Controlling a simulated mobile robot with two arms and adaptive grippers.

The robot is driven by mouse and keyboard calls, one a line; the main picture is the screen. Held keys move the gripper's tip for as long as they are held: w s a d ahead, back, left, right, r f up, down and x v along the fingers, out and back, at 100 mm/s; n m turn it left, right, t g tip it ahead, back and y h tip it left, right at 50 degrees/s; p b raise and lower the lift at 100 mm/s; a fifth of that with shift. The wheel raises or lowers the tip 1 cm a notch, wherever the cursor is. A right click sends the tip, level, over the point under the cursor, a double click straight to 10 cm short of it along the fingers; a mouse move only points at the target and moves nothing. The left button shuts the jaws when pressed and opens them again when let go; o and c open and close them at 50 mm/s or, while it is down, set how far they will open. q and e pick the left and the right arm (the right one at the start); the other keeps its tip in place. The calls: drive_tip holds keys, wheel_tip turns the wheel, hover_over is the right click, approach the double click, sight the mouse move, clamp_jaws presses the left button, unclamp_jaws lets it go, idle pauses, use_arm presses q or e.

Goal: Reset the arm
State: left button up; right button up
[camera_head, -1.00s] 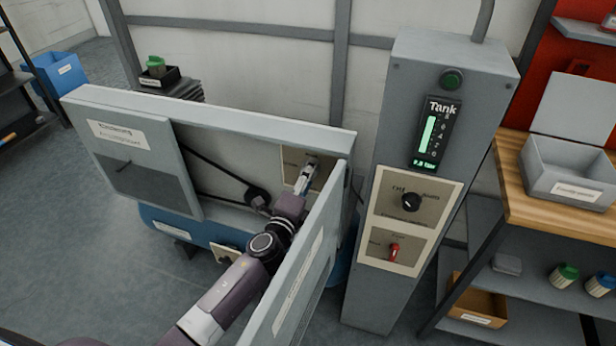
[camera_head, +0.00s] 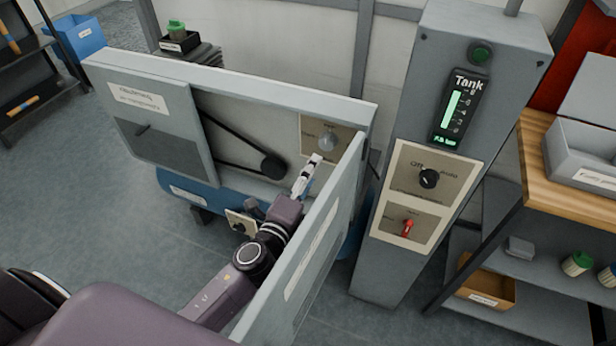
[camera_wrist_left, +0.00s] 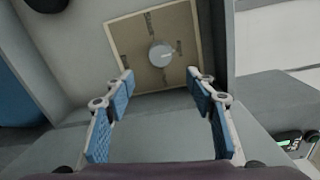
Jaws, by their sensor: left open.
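My left arm comes in from the bottom left in the head view. Its gripper (camera_head: 312,172) is in the opening of the grey machine housing (camera_head: 235,85), beside the open door panel (camera_head: 315,235). A beige plate with a round grey knob (camera_head: 327,141) is just beyond and above the fingertips. In the left wrist view the gripper (camera_wrist_left: 163,90) is open, with two blue-padded fingers spread apart and nothing between them. The knob (camera_wrist_left: 161,55) shows ahead, apart from the fingers. My right gripper is not in view.
The door panel stands close along the arm's right side. A grey tank control column (camera_head: 440,150) with a dial (camera_head: 428,179) and red switch (camera_head: 407,228) stands to the right. A wooden-topped shelf (camera_head: 560,165) is farther right. A black pulley (camera_head: 273,167) sits inside the housing.

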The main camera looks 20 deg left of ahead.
use_arm(q)
drive_tip(key=shift+s, duration=0.6)
drive_tip(key=s+a+f+n+g, duration=0.1)
drive_tip(key=s+f+n+g, duration=0.25)
drive_tip(key=f, duration=0.85)
drive_tip(key=s+a+f+n+g, duration=0.15)
drive_tip(key=s+f, duration=0.35)
drive_tip(key=f, duration=0.6)
drive_tip(key=s+a+f+n+g, duration=0.1)
drive_tip(key=s+f+n+g, duration=0.3)
drive_tip(key=f, duration=0.8)
drive_tip(key=s+f+n+g, duration=0.2)
drive_tip(key=s+f, duration=0.4)
drive_tip(key=s, duration=0.5)
drive_tip(key=s+f+n+g, duration=0.3)
drive_tip(key=s+f, duration=0.4)
drive_tip(key=s, duration=0.5)
drive_tip(key=s+f+n+g, duration=0.2)
drive_tip(key=s+f+n, duration=0.2)
drive_tip(key=s, duration=0.8)
wheel_tip(320, 180, down, 2)
drive_tip(key=shift+a+f+y, duration=0.15)
drive_tip(key=shift+a+y, duration=0.05)
drive_tip(key=shift+y, duration=0.1)
